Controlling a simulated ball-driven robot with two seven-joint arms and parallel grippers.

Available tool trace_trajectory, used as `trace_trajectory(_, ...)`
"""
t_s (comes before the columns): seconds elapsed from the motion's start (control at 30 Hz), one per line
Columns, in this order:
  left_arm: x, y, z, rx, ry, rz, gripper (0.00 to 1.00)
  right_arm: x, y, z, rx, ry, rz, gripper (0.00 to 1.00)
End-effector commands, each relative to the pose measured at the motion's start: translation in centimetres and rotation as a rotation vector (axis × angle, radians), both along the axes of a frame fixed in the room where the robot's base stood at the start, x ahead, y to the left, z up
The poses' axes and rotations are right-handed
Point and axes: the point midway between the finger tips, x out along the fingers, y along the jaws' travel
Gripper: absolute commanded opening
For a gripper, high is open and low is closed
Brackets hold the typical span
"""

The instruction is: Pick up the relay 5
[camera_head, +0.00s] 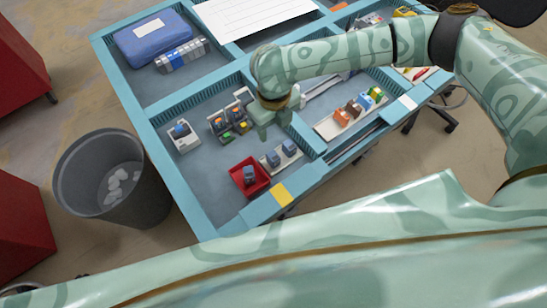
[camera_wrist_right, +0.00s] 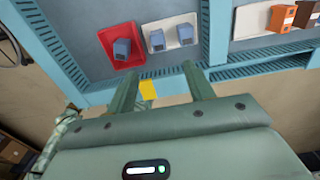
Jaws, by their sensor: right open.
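A blue-grey relay (camera_head: 250,176) sits in a red tray (camera_head: 236,170); it also shows in the right wrist view (camera_wrist_right: 122,49). Two similar relays (camera_head: 289,148) (camera_head: 273,159) stand on a white holder to its right; they show in the right wrist view (camera_wrist_right: 157,40) (camera_wrist_right: 185,33) too. No readable label tells which one is relay 5. My right gripper (camera_head: 275,128) is open and empty, above the table just behind the white holder. In the right wrist view its spread fingers (camera_wrist_right: 160,82) have nothing between them. My left gripper is out of view.
The blue table's dividers (camera_head: 300,133) separate compartments. Another white holder (camera_head: 184,148) with a blue part, several orange-topped parts (camera_head: 228,123) and a strip of coloured blocks (camera_head: 349,119) stand nearby. A grey bin (camera_head: 90,212) stands on the floor at left.

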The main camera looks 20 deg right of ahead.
Motion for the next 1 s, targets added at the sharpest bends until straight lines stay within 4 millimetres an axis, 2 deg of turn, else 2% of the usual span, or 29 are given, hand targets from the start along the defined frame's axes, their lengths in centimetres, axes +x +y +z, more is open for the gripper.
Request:
trace_trajectory(0.2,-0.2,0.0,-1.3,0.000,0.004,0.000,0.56,-0.2,0.1,-5.6,-0.001,0.005,0.000,0.53)
trace_trajectory(0.33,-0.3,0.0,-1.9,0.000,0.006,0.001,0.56,-0.2,0.1,-8.5,0.000,0.003,0.000,0.53)
trace_trajectory(0.63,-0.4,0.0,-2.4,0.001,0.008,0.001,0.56,-0.2,0.2,-11.4,0.000,0.002,0.001,0.53)
trace_trajectory(0.83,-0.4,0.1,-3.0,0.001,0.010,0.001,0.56,-0.3,0.3,-14.7,0.002,0.002,-0.001,0.53)
trace_trajectory(1.0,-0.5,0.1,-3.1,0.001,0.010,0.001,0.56,-0.3,0.3,-15.6,0.003,0.000,0.000,0.53)
